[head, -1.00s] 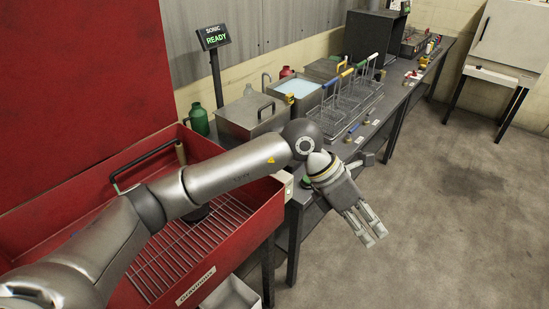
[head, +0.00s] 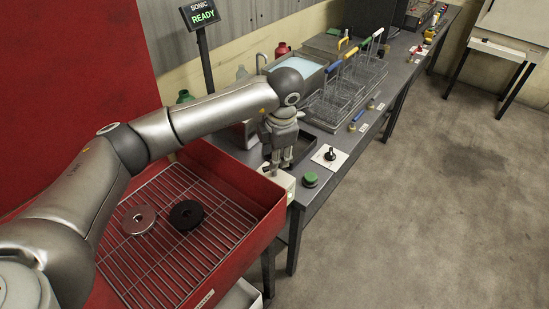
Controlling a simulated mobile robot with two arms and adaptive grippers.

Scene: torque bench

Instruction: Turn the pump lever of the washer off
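The washer is a red basin with a wire rack (head: 165,255) at the left of the head view. A pale control box (head: 284,183) sits at its right rim. My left gripper (head: 279,168) points down right over this box, its fingertips at or just above its top. The pump lever cannot be made out apart from the fingers, and whether they touch it cannot be told. The gap between the fingers is too small to judge. My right gripper is not in view.
A light metal disc (head: 139,219) and a dark disc (head: 186,215) lie on the rack. Right of the box are a green button (head: 311,179) and a white plate with a black knob (head: 331,156). Wire baskets (head: 350,92) stand on the bench behind. The sign (head: 200,15) reads SONIC READY. The floor at right is clear.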

